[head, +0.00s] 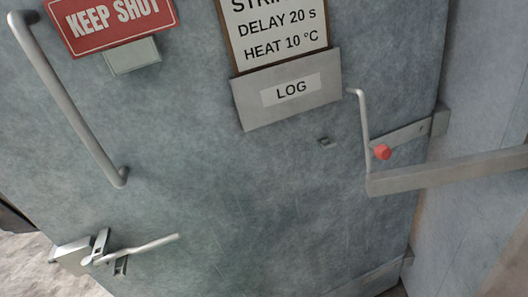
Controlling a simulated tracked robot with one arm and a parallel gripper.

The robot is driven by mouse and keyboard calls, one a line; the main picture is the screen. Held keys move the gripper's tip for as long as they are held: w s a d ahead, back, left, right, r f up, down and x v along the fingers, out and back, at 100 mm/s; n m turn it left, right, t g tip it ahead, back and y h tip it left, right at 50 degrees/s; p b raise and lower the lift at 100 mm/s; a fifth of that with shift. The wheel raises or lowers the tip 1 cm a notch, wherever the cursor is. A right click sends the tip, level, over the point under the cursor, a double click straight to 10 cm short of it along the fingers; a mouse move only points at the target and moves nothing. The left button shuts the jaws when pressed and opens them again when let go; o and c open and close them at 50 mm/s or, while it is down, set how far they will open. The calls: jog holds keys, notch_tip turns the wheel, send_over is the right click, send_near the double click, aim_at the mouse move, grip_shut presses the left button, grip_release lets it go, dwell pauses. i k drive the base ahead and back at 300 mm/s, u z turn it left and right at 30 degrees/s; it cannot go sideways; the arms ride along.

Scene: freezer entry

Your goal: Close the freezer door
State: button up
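The freezer door (240,190) is a grey-blue metal panel that fills most of the head view, seen tilted. A long tubular pull handle (72,100) is on its left part. A metal latch with a thin lever (140,248) sits near its lower left edge. Metal straps (402,133) run to the door's right edge. A flat metal bar (450,170) reaches in from the right, with a thin bent rod rising from its left end in front of the door. A red knob (382,152) shows beside the rod. My gripper is not in view. The frame does not show how far the door stands open.
A red KEEP SHUT sign (112,22), a notice board (276,30) and a LOG holder (287,90) are on the door. A pale wall (485,80) stands on the right. Pale floor (30,265) shows at lower left, beside a dark strip.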

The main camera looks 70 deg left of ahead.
aim_at(261, 176)
jog(key=u, duration=1.95)
jog(key=k, duration=0.55)
jog(key=z, duration=0.15)
